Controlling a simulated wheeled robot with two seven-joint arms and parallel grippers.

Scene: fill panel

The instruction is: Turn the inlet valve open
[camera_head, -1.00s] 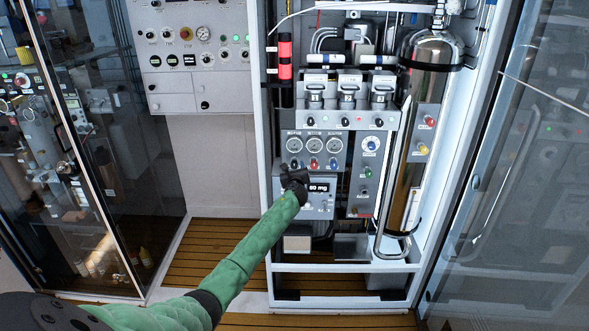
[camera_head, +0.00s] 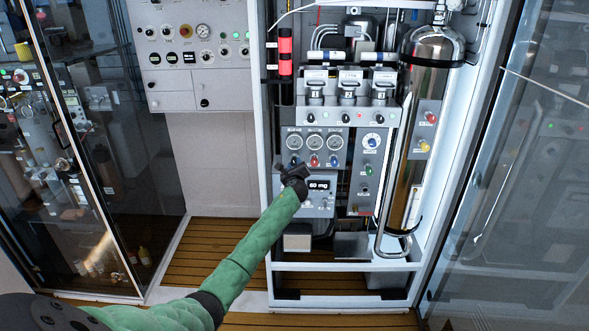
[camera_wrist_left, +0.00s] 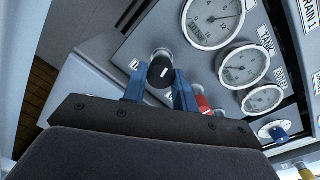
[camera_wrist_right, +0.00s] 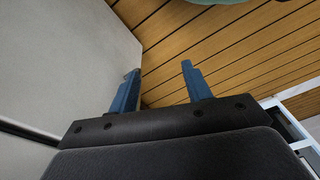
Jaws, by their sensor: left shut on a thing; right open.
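My left gripper (camera_head: 291,172) reaches the lower left of the gauge panel (camera_head: 304,132) in the head view. In the left wrist view, its blue fingers (camera_wrist_left: 160,85) are shut on a dark round knob with a white mark (camera_wrist_left: 160,71), which I take to be the inlet valve. The knob is near the first of the gauges (camera_wrist_left: 212,18); its own label is not readable. A red knob (camera_wrist_left: 203,103) and a blue knob (camera_wrist_left: 279,133) sit farther along the panel. My right gripper (camera_wrist_right: 158,72) is open and empty in the right wrist view, above a slatted floor.
A display box (camera_head: 319,186) is just below and right of my left gripper. A tall steel cylinder (camera_head: 413,150) with a curved handle stands at the right. Glass doors flank the cabinet. The slatted wooden floor (camera_head: 213,255) is clear.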

